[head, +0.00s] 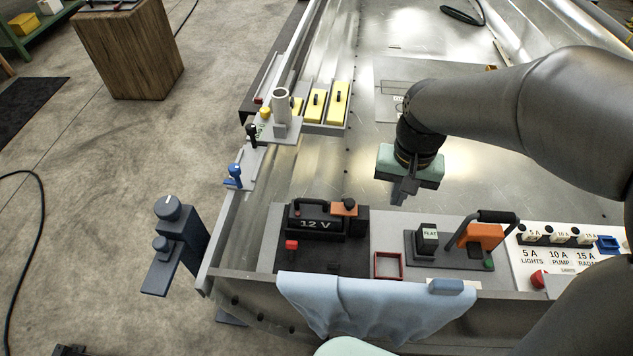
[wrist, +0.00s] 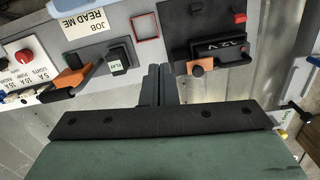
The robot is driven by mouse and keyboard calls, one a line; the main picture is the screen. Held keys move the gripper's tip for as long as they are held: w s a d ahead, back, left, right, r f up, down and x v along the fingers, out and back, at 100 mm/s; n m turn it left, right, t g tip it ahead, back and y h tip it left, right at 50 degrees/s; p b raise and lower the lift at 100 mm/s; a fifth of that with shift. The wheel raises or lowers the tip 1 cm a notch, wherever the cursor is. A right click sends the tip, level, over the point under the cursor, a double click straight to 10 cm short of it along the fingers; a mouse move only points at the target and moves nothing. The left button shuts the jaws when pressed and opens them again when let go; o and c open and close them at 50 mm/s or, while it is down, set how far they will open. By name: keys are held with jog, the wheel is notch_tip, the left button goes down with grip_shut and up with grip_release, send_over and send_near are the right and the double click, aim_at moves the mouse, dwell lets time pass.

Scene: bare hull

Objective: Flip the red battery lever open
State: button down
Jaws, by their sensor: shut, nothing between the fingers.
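A black battery marked 12 V (head: 315,222) sits on a black plate at the bench's near left; it shows upside down in the wrist view (wrist: 225,48). A small red piece (head: 291,245), possibly the red lever, stands at the plate's front left, also in the wrist view (wrist: 239,17). An orange piece with a black knob (head: 344,209) is at the battery's back right, also in the wrist view (wrist: 208,64). My gripper (head: 403,191) is shut and empty, above and right of the battery, touching nothing; its fingers show in the wrist view (wrist: 158,84).
Right of the battery are a red square frame (head: 388,266), a block marked FLAT (head: 428,238) and an orange block under a black handle (head: 481,236). A fuse panel (head: 560,258) is farther right. A blue cloth (head: 375,303) hangs over the front edge. Metal floor behind is mostly clear.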

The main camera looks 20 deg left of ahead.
jog(key=w+a+f+b, duration=0.2)
jog(key=a+f+b, duration=0.2)
jog(key=a+f, duration=0.6)
jog(key=n+b, duration=0.2)
jog(key=b, duration=0.1)
send_near(292, 245)
jog(key=w+a, duration=0.1)
jog(key=w, duration=0.3)
jog(key=shift+s+a+r+g+h, duration=0.1)
jog(key=shift+a+r+g+h, duration=0.2)
jog(key=shift+r+g, duration=0.15)
jog(key=f, duration=0.3)
jog(key=f+b, duration=0.1)
jog(key=f, duration=0.2)
jog(key=s+f+b, duration=0.1)
jog(key=f, duration=0.3)
jog(key=shift+d, duration=0.25)
